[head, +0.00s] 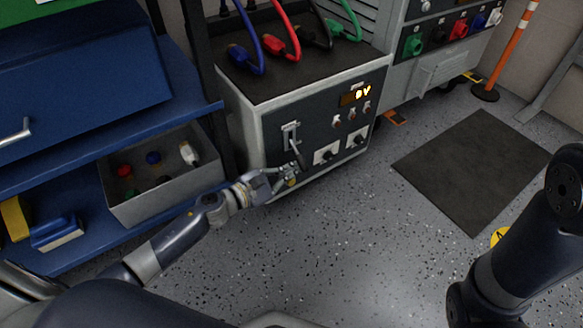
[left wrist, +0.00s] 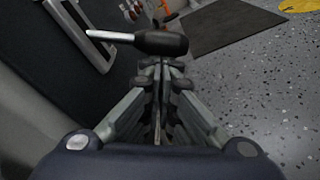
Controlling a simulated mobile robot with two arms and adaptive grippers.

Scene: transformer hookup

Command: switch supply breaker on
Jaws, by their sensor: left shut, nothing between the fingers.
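The supply cabinet (head: 247,130) stands in the middle of the head view, with a lit display (head: 356,95) that seems to read 0V. The breaker lever (head: 296,152) is on the left of its dark front panel, below a pale slot plate (head: 290,132), and points down. In the left wrist view the lever's black grip (left wrist: 163,43) lies across the picture just beyond my fingertips, its metal rod leading to the slot plate (left wrist: 82,32). My left gripper (head: 287,174), also in the left wrist view (left wrist: 167,70), is shut and empty close below the grip. Contact cannot be told.
Blue, red, black and green plugs with cables (head: 278,47) are on the cabinet top. Small switches (head: 351,113) and knobs share the panel. A blue shelf with a grey bin (head: 150,205) stands left. A dark mat (head: 470,165) lies on the open floor at right.

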